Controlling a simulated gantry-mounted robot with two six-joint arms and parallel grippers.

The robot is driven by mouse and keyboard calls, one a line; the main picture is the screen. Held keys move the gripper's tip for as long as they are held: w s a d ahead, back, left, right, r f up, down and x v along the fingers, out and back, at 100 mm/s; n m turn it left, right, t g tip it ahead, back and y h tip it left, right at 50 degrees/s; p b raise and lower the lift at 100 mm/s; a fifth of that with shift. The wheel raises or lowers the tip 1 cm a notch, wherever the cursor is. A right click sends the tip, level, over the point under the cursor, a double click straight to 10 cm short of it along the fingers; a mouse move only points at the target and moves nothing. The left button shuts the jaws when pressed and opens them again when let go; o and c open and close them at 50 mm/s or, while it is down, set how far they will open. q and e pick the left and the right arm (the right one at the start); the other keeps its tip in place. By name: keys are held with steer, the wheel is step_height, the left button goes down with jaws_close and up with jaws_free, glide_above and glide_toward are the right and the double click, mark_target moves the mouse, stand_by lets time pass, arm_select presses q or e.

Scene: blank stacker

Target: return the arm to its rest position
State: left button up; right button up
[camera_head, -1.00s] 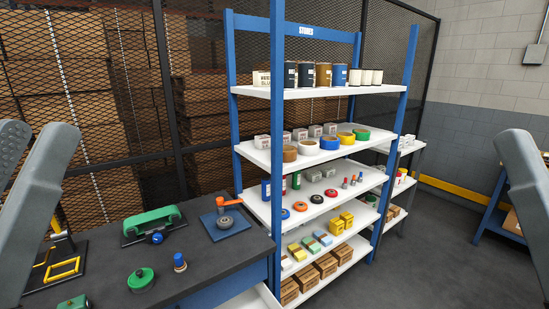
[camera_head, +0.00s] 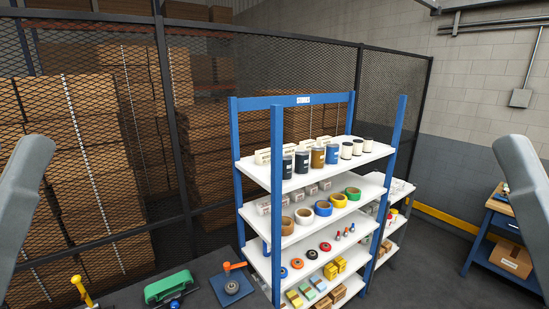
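Parts of my two arms show at the picture's sides. My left arm's grey link (camera_head: 22,200) stands upright and tilted at the left edge. My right arm's grey link (camera_head: 524,170) slants in at the right edge. Neither gripper is in the picture, so their fingers and anything in them are hidden. Neither visible arm link touches the shelf or the bench.
A blue shelf unit (camera_head: 237,150) with white shelves holds cans, tape rolls and boxes at centre right. A mesh fence (camera_head: 110,150) stands behind.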

step_height(320, 180, down, 60)
steer(key=b, duration=6.1)
